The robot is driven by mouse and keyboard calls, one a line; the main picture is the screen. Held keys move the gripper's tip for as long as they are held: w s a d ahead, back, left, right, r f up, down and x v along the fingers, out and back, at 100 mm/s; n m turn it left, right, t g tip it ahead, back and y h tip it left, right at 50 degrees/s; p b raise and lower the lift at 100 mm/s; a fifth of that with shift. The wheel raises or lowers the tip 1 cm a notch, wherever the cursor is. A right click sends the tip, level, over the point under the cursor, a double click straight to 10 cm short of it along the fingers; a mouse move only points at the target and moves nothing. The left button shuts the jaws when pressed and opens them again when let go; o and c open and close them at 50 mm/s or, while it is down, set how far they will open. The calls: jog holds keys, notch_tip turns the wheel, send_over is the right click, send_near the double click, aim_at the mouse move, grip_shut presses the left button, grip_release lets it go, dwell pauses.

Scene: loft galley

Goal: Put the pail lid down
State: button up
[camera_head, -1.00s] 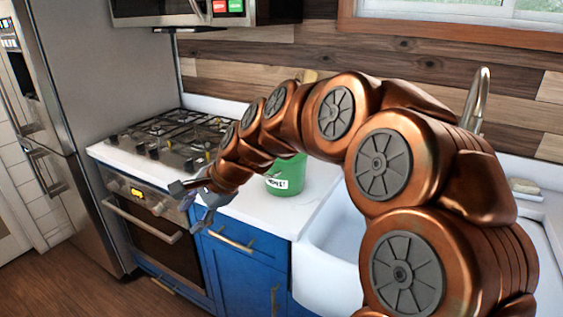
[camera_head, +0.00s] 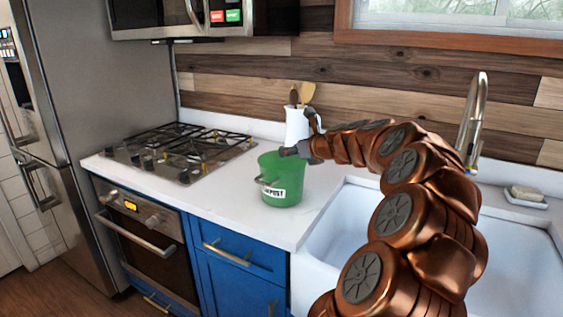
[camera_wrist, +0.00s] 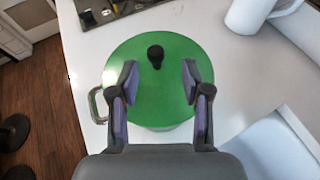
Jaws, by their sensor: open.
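The green pail (camera_head: 281,185) stands upright on the white counter, with a white compost label and a metal side handle. Its lid (camera_wrist: 158,98) is a round green disc with a black knob (camera_wrist: 155,57), and it appears to lie over the pail's top. My gripper (camera_wrist: 160,70) is open above the lid, its two purple-padded fingers apart on either side. The knob shows just beyond the fingertips, and nothing is held. In the head view my gripper (camera_head: 296,150) is at the pail's top edge and partly hides the lid.
The gas stove (camera_head: 180,150) is left of the pail. A white utensil jug (camera_head: 296,124) stands behind it. The white sink (camera_head: 335,235) and tap (camera_head: 474,115) are to the right. Counter in front of the stove and pail is clear.

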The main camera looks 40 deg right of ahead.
aim_at(283, 157)
jog(key=x, duration=0.3)
jog(key=shift+w+a+f, duration=0.15)
jog(key=shift+a+f, duration=0.15)
jog(key=shift+w+d+f, duration=0.15)
jog(key=shift+w+f, duration=0.1)
jog(key=shift+w, duration=0.35)
grip_shut()
